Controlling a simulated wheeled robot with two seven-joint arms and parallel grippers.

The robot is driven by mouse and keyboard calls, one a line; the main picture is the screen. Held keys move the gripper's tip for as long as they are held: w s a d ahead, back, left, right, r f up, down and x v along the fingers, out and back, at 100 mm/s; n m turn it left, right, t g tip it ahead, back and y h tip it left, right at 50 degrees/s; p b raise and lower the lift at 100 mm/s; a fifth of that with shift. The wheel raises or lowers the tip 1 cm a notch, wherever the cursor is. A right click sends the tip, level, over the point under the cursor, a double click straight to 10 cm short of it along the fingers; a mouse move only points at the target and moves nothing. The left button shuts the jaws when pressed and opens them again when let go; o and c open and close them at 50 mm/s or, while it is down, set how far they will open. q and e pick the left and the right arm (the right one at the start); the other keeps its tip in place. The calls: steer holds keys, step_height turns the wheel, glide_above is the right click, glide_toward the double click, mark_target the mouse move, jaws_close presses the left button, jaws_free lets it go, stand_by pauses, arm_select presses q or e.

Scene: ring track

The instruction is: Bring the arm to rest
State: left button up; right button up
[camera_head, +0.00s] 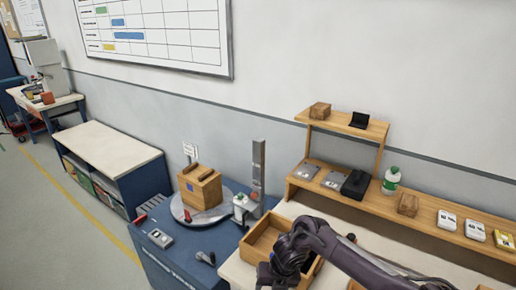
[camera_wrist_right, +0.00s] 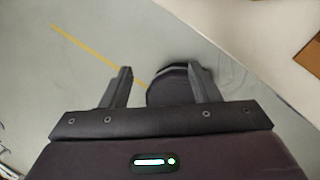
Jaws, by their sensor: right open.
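My right arm reaches in from the lower right in the head view, in front of the wooden tray (camera_head: 262,236). Its hand is at the bottom edge of that view, where the fingers are hard to make out. In the right wrist view my right gripper (camera_wrist_right: 160,70) is open, its two fingers wide apart with nothing held between them. The floor shows below it. My left gripper is in neither view.
A blue cabinet (camera_head: 178,262) bears a round turntable (camera_head: 222,207) with a wooden box (camera_head: 199,187).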

steer(key=s+a+r+m+t+y, duration=0.35)
steer(key=s+a+m, duration=0.45)
steer(key=a+m, duration=0.3)
steer(key=s+d+r+m+h, duration=0.2)
steer(key=s+d+m, duration=0.3)
steer(key=d+m, duration=0.35)
steer(key=s+d+r+m+g+h, duration=0.1)
steer(key=s+d+r+m+h, duration=0.15)
steer(key=s+d+m, duration=0.55)
steer(key=s+d+r+m+h, duration=0.1)
steer(key=s+d+r+m, duration=0.15)
steer(key=d+m, duration=0.6)
step_height(320, 180, down, 37)
steer(key=s+d+n+g+b, duration=0.2)
steer(key=b, duration=0.6)
arm_select(q)
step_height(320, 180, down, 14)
steer(key=b, duration=0.6)
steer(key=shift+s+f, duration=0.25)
arm_select(e)
steer(key=s+d+f, duration=0.1)
steer(key=s+f, duration=0.9)
steer(key=f, duration=0.3)
steer(key=s+d+f, duration=0.2)
steer(key=s+f, duration=0.7)
steer(key=f, duration=0.4)
steer(key=shift+s+g, duration=0.35)
steer(key=shift+s, duration=0.05)
steer(key=shift+d, duration=0.1)
